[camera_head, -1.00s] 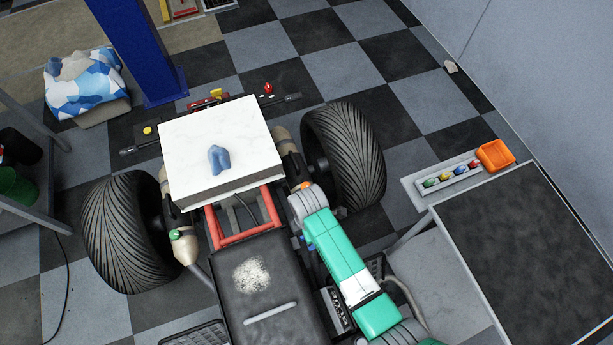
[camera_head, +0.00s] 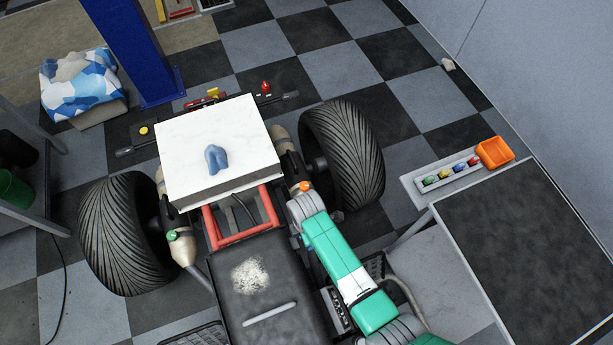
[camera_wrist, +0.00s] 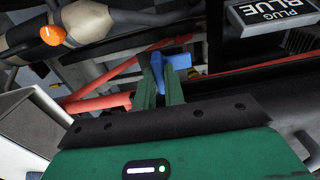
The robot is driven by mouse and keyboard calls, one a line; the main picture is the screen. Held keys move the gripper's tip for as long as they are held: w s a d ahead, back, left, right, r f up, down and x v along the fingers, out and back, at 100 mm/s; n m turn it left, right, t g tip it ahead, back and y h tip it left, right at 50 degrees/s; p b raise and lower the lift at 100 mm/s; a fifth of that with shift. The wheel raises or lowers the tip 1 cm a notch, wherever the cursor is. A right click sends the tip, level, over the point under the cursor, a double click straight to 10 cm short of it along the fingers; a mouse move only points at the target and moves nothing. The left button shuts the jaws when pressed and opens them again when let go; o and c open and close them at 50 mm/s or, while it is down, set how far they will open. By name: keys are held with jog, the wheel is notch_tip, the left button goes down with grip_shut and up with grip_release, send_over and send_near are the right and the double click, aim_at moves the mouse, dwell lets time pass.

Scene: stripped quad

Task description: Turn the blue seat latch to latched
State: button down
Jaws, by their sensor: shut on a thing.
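The blue seat latch (camera_wrist: 178,62) shows in the upper middle of the wrist view, among the red frame tubes under the quad. My gripper (camera_wrist: 160,86) has its two green fingers shut on the blue latch, with blue showing between and beyond the tips. The fingers cover part of the latch, so I cannot tell its exact setting. In the head view my teal arm reaches down beside the black seat (camera_head: 265,275). My fingers are hidden there, and I cannot make out the latch for certain.
A label plate reading "PLUG BLUE" (camera_wrist: 275,12) and an orange-capped part (camera_wrist: 53,35) are close by. A white box top (camera_head: 190,150) carrying a blue lump (camera_head: 215,158) covers the quad's front, between two tyres (camera_head: 345,155). A dark-topped bench (camera_head: 530,250) stands right.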

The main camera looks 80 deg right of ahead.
jog(key=m+p, duration=0.2)
jog(key=m, duration=0.1)
jog(key=shift+r+m, duration=0.15)
jog(key=shift+m, duration=0.25)
jog(key=m+p, duration=0.2)
jog(key=m, duration=0.3)
jog(key=m+p, duration=0.1)
jog(key=m, duration=0.3)
jog(key=shift+m, duration=0.4)
jog(key=shift+m+p, duration=0.55)
jog(key=shift+m, duration=1.75)
jog(key=c, duration=1.5)
grip_release()
